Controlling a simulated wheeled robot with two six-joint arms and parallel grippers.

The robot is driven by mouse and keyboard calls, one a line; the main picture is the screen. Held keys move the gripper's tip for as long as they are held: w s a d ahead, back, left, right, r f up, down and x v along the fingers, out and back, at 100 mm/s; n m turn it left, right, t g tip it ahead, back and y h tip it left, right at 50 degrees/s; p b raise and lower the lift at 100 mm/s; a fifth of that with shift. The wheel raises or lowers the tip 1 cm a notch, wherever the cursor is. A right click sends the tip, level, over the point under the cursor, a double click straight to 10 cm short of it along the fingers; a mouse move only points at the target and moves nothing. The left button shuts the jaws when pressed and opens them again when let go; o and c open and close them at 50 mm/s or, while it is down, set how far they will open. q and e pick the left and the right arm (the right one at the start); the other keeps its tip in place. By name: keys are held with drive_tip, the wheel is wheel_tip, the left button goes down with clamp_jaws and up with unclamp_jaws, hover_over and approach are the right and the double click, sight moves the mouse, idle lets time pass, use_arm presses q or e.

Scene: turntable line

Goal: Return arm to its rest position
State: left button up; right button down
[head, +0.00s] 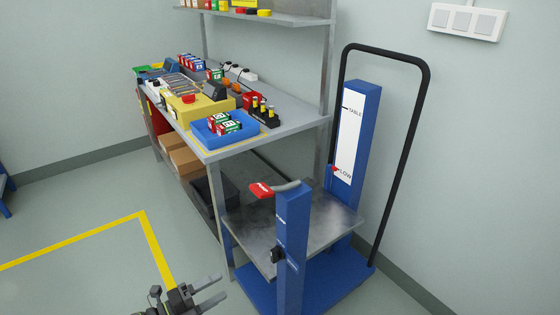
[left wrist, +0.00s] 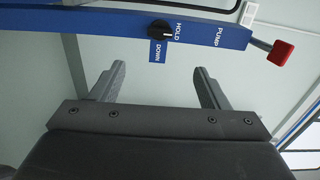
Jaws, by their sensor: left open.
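My left gripper (head: 220,287) is low at the bottom of the head view, left of the blue lift cart (head: 291,245). Its two fingers are apart with nothing between them. In the left wrist view the open fingers (left wrist: 160,75) point toward the cart's blue panel (left wrist: 100,22), apart from it. On that panel is a black knob (left wrist: 160,29) beside the words HOLD and DOWN. A red-ended pump handle (left wrist: 281,52) is at the right. My right gripper is not in view.
The cart's grey platform (head: 325,220) is empty. Its red pointer (head: 336,169) is by LOW. Behind stands a workbench (head: 285,118) with a blue bin (head: 205,137) of small boxes and a yellow fixture (head: 205,108). Floor left of my gripper is clear, with a yellow line (head: 75,240).

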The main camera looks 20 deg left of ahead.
use_arm(q)
drive_tip(key=s+a+f+n+g+y+p, duration=0.1)
drive_tip(key=s+a+f+n+y+p, duration=0.1)
drive_tip(key=s+a+f+n+y, duration=0.3)
drive_tip(key=s+f+n+g+y+p, duration=0.1)
drive_tip(key=s+f+n+y, duration=0.15)
drive_tip(key=f+n, duration=0.45)
drive_tip(key=s+a+f+n+g+y+p, duration=0.1)
drive_tip(key=s+a+f+n+y+p, duration=0.15)
drive_tip(key=f+n+y, duration=0.35)
drive_tip(key=s+d+f+n+g, duration=0.2)
drive_tip(key=s+f+g, duration=0.1)
drive_tip(key=s, duration=0.6)
drive_tip(key=s+d+f+n+g+h+p, duration=0.1)
drive_tip(key=s+d+f+n+g, duration=0.1)
drive_tip(key=s+f, duration=0.4)
drive_tip(key=s+d+f+n+g+p, duration=0.1)
drive_tip(key=s+f+n+g, duration=0.3)
drive_tip(key=s, duration=0.8)
drive_tip(key=shift+d+f+g, duration=0.3)
drive_tip(key=shift+d+g, duration=0.2)
drive_tip(key=shift+d, duration=0.1)
